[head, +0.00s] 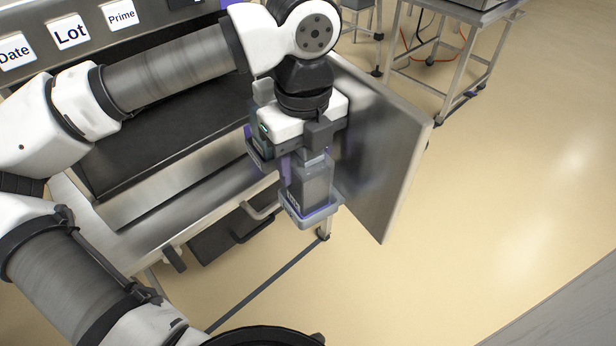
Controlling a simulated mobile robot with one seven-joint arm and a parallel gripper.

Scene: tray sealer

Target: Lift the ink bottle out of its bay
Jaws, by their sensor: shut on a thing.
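The ink bottle (311,188) is a dark grey box-shaped bottle with a paler top. It stands roughly upright at the front bay (312,220), a grey holder with purple edging beside the open metal door. My gripper (306,152) points down from above and is shut on the upper part of the bottle. The bottle's lower end is behind the bay's front lip, so I cannot tell whether it is raised off the bay floor. My gripper hides part of the bottle's top.
A second purple-edged bay (259,160) lies just left, partly hidden by my gripper. The metal door (385,150) stands close on the right. The machine's dark bed (170,130) and a label panel reading Date, Lot, Prime (70,35) are left. Open floor (500,190) lies right.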

